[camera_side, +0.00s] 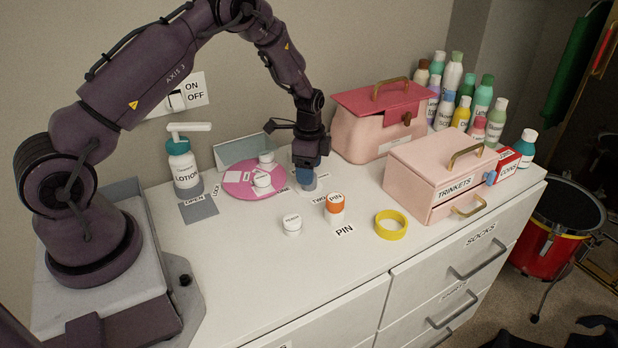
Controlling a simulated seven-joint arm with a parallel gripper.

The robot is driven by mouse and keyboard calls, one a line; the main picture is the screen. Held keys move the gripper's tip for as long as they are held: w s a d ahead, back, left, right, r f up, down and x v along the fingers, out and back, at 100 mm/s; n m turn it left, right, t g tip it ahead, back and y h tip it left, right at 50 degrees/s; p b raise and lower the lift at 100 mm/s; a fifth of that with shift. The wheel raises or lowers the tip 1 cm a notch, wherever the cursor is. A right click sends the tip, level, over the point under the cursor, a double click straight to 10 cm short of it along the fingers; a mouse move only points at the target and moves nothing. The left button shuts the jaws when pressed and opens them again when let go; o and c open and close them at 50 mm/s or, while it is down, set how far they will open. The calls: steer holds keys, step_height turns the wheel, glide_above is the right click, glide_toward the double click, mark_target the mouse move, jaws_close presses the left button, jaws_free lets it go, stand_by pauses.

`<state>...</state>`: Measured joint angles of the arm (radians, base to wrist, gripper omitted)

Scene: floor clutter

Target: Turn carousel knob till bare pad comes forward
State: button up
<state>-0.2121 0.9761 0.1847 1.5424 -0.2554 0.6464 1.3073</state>
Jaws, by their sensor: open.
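The carousel (240,192) is a flat pink disc on the dresser top with pale square pads on it. One white jar (262,180) stands near its front middle and another white jar (266,157) stands at its back. A bare pale pad (233,176) shows on its left side. My gripper (307,179) points down just right of the disc, over a small blue-grey round piece (308,187). The fingers are hard to make out, and I cannot tell whether they touch this piece or whether it is the knob.
A lotion bottle (183,168) stands left of the disc. Pink boxes (375,135) (410,178) and several bottles (463,113) fill the right. The front left top is clear.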

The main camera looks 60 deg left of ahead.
steer(key=shift+f, duration=1.6)
steer(key=c, duration=0.9)
